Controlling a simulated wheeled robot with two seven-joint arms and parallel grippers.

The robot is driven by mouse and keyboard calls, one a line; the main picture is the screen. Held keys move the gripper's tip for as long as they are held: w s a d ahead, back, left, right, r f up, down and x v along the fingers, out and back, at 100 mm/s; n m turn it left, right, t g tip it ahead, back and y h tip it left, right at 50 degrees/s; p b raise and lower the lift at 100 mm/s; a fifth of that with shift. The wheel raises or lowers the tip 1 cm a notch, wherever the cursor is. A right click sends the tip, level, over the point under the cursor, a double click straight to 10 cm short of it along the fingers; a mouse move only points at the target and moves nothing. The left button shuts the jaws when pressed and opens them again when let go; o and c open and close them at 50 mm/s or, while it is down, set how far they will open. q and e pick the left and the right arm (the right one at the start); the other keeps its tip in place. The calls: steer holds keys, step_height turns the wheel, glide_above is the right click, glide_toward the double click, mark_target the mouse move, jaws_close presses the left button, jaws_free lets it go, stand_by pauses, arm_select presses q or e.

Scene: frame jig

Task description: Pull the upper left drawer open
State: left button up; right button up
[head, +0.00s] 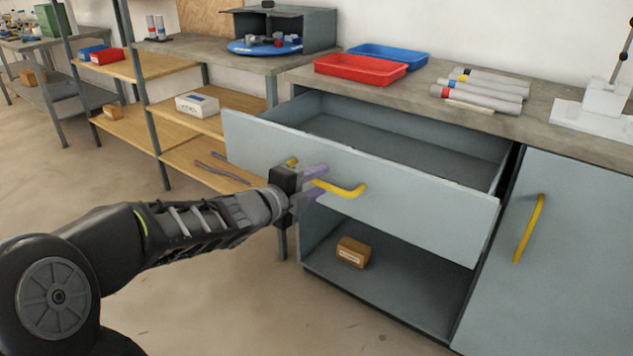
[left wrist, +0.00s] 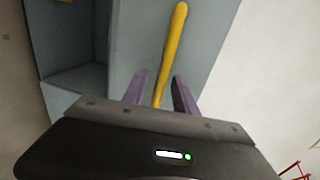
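The upper left drawer (head: 400,195) is a grey-blue front pulled well out of the cabinet, and its empty inside (head: 400,140) shows. Its yellow bar handle (head: 345,189) runs across the front. My left gripper (head: 318,183) is at the left part of this handle. In the left wrist view the handle (left wrist: 173,45) passes between the two purple fingers (left wrist: 160,88), with gaps showing on both sides, so the gripper looks open around it. The far part of the handle is partly hidden by the gripper in the head view. My right gripper is not in view.
Below the drawer is an open compartment with a small brown box (head: 353,252). A closed door with a yellow handle (head: 529,229) is at right. The worktop holds a red tray (head: 360,70), a blue tray (head: 388,57) and grey tubes (head: 480,92). Shelving (head: 190,125) stands left; floor in front is clear.

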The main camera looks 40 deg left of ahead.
arm_select(q)
steer(key=p+v, duration=0.2)
steer(key=v, duration=0.5)
steer(key=shift+s, duration=0.35)
